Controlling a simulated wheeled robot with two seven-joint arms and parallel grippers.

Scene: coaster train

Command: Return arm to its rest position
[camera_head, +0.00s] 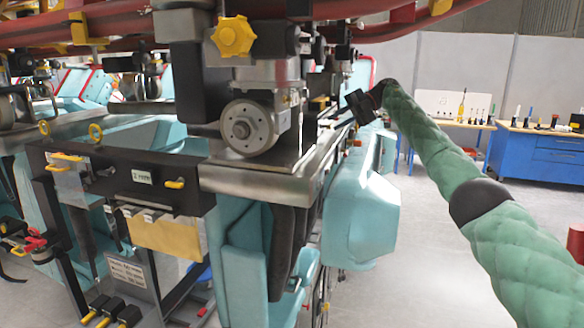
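My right arm (435,160), in a green quilted sleeve, comes in from the lower right and reaches up to the side of the coaster train. My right gripper (354,108) is a small dark shape at its end, close to the train's metal rail (325,140). I cannot tell whether it touches the train, and its fingers are too small and dark to show whether they are open. My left gripper is not in view. The coaster train (360,215) has teal body panels and hangs under red beams.
A metal wheel (248,127) and a yellow knob (233,37) stand close in the middle. A black panel with yellow handles (130,180) is at left. Blue workbenches (540,150) with tools stand at the back right. The grey floor (400,285) between train and arm is clear.

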